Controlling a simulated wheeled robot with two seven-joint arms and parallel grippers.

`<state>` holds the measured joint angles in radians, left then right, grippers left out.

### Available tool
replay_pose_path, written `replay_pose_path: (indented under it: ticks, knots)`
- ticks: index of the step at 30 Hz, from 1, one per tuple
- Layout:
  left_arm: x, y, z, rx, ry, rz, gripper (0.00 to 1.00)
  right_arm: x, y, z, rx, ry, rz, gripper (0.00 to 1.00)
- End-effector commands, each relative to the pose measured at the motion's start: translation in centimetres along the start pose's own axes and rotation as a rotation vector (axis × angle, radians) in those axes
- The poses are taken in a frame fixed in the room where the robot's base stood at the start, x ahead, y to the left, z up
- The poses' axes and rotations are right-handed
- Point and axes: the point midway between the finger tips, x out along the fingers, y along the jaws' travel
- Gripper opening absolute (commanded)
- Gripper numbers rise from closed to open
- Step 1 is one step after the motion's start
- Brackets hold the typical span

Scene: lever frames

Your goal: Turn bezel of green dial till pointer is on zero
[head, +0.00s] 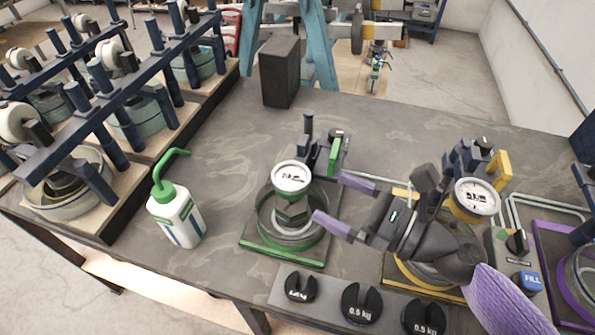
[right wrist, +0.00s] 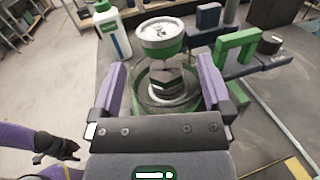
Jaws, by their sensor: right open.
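The green dial (head: 291,178) has a round white face with dark marks and stands on a green-edged base (head: 262,250) with a glass ring and weights beneath the dial. Its pointer is too small to read. In the right wrist view the dial's green bezel (right wrist: 160,49) shows ahead, beyond the fingertips. My right gripper (head: 330,197) is open, its purple fingers apart and pointing at the green frame from the right. In the right wrist view the gap between the fingers (right wrist: 162,68) is empty of the bezel. My left gripper (right wrist: 55,148) shows small at lower left there.
A white bottle with green spout (head: 176,215) stands left of the green frame. A black block (head: 280,71) stands behind. Dark slotted weights (head: 361,302) sit in front. A yellow-based frame with its dial (head: 476,197) stands right, near my right arm. A rack (head: 110,90) fills the left.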

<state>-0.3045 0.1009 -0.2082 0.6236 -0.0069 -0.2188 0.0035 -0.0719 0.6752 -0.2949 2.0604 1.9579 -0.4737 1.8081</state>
Motion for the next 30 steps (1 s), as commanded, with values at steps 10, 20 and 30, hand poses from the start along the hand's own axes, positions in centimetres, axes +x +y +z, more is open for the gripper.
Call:
replay_pose_path:
  ticks: [10,20,30]
  knots:
    - [-1.4,0.1,-0.1,0.000,0.000,0.001,0.59,6.9,0.0,0.3,-0.003,-0.003,-0.002,1.00]
    - [-1.5,0.0,-0.2,-0.002,0.001,-0.001,0.59,8.6,0.0,0.1,-0.002,-0.001,-0.002,1.00]
    - [-1.5,0.0,-0.2,-0.002,0.002,-0.001,0.59,8.5,0.0,0.1,-0.002,-0.001,-0.002,0.56]
